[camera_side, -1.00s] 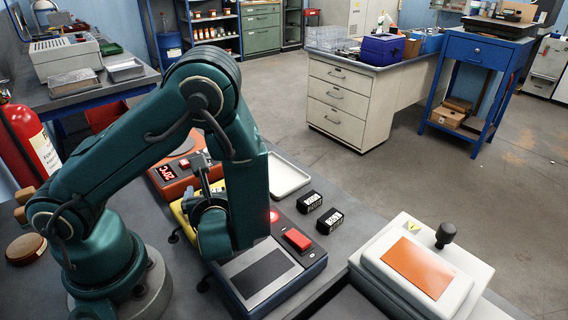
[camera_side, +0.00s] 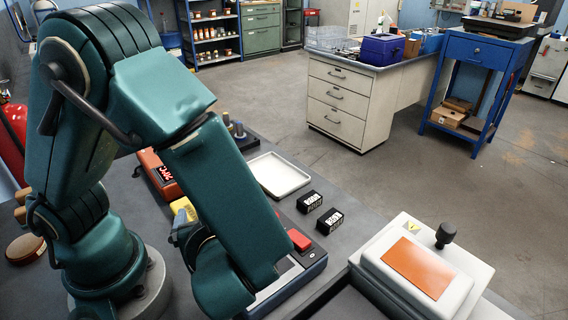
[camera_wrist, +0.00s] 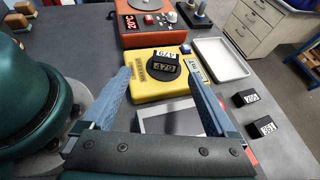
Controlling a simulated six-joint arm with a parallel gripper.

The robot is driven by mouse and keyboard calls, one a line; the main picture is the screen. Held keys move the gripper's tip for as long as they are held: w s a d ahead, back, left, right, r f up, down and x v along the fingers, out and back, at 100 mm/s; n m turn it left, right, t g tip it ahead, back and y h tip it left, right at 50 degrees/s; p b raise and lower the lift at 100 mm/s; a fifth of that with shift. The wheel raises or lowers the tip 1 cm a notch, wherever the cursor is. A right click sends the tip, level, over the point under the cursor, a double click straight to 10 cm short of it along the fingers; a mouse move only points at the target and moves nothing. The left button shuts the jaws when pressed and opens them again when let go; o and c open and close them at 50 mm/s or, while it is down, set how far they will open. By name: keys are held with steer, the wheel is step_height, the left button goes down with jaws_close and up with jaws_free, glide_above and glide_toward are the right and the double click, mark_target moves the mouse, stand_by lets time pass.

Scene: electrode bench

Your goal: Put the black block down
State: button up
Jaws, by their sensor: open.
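Two black blocks with white-lettered labels stand apart on the grey bench, the rear one (camera_side: 310,201) and the front one (camera_side: 330,221). The wrist view shows the rear block (camera_wrist: 243,98) and the front block (camera_wrist: 263,131) to the right, outside my fingers. My gripper (camera_wrist: 161,72) is open, its fingers spread over the near side of a yellow device (camera_wrist: 145,88). A dark round piece (camera_wrist: 163,72) labelled 479 and another white label (camera_wrist: 167,53) show on that device; whether a block is among them I cannot tell. In the side view my arm mostly hides the gripper.
A white tray (camera_side: 280,174) lies behind the blocks. A red-orange device (camera_wrist: 150,25) with a temperature display is farther back. A blue-sided device with a red button (camera_side: 299,239) is partly hidden by my arm. A white machine (camera_side: 420,265) with a black knob stands right.

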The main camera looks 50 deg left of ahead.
step_height(320, 180, up, 8)
steer(key=d+n+t+h, duration=0.1)
steer(key=d+n+h, duration=0.1)
steer(key=n+h, duration=1)
steer(key=n, duration=0.9)
steer(key=shift+s+f, duration=0.2)
steer(key=shift+f, duration=0.05)
stand_by(0.6)
